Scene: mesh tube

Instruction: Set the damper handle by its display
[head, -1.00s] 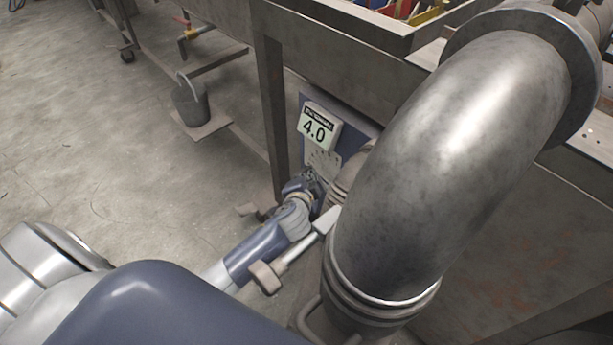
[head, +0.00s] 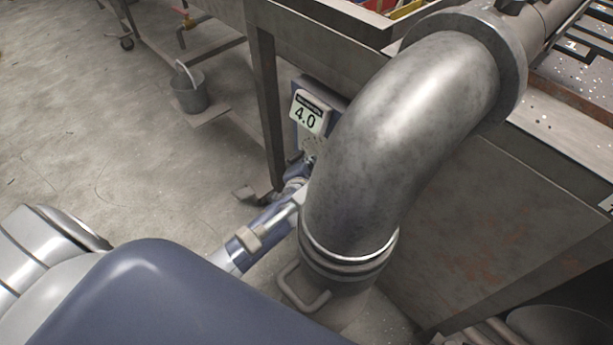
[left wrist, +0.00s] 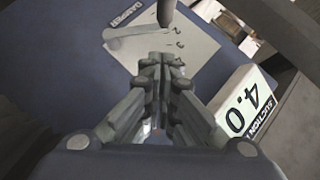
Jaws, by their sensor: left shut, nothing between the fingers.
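The display (head: 307,112) is a pale box reading 4.0, mounted on a blue panel. It also shows in the left wrist view (left wrist: 246,104), with "SUCTION" on it. A light plate (left wrist: 190,48) lies beside the "DAMPER" label on the panel. A pale bar (left wrist: 128,36) lies across this plate, and a dark rod end (left wrist: 166,12) stands over it; I cannot tell which part is the handle. My left gripper (left wrist: 163,64) is shut and empty, its tips in front of the plate. In the head view my left gripper (head: 307,162) is small and partly hidden. My right gripper is out of view.
A big metal pipe elbow (head: 410,120) stands close on the right of my left arm. A table leg (head: 265,110) stands left of the display.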

